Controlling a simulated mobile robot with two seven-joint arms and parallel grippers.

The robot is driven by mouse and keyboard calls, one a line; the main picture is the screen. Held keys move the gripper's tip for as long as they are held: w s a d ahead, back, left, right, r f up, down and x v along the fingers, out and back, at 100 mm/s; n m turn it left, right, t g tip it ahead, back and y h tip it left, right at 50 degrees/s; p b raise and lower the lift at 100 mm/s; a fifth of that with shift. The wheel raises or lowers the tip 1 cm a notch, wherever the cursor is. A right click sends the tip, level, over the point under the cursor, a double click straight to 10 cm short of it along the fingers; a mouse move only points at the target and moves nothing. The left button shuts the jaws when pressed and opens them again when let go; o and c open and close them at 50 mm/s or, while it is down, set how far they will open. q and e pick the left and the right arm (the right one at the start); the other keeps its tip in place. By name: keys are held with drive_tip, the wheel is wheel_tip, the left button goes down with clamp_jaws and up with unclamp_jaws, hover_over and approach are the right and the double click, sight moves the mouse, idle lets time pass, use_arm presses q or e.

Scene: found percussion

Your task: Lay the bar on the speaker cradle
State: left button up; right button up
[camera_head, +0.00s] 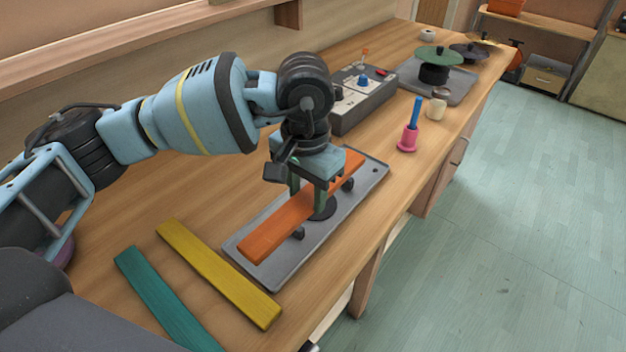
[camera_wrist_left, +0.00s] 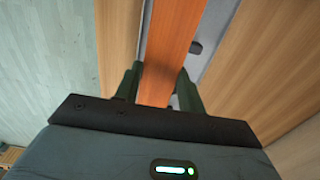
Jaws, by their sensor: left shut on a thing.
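The orange bar (camera_head: 270,232) lies lengthwise over the speaker cradle, a grey tray (camera_head: 320,240) with a round black speaker (camera_head: 326,211) and dark supports showing beside the bar. My left gripper (camera_head: 308,198) points down over the cradle's middle and is shut on the orange bar. In the left wrist view, the orange bar (camera_wrist_left: 172,40) runs between the dark fingers (camera_wrist_left: 158,90). I cannot tell whether the bar touches the supports; its underside is hidden. My right gripper is out of view.
A yellow bar (camera_head: 220,273) and a teal bar (camera_head: 165,298) lie on the bench, left of the cradle. A grey control box (camera_head: 362,100) stands behind it. A pink holder with a blue stick (camera_head: 408,138) stands to the right, near the bench's edge.

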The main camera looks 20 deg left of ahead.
use_arm(q)
drive_tip(key=w, duration=0.5)
drive_tip(key=shift+w+a+f, duration=0.25)
drive_tip(key=shift+w+a, duration=0.1)
drive_tip(key=shift+a, duration=0.05)
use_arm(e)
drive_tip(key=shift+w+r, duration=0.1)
use_arm(q)
drive_tip(key=shift+w, duration=0.1)
drive_tip(key=f, duration=0.2)
drive_tip(key=f+p, duration=0.1)
drive_tip(key=shift+w+a+f, duration=0.1)
drive_tip(key=shift+w+f, duration=0.05)
drive_tip(key=shift+w, duration=0.1)
drive_tip(key=shift+f, duration=0.15)
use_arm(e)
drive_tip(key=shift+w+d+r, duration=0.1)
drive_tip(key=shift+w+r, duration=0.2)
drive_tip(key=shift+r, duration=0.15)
use_arm(q)
drive_tip(key=shift+f, duration=0.1)
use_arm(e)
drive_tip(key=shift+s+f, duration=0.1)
use_arm(q)
drive_tip(key=shift+f+b, duration=0.3)
drive_tip(key=shift+f, duration=0.05)
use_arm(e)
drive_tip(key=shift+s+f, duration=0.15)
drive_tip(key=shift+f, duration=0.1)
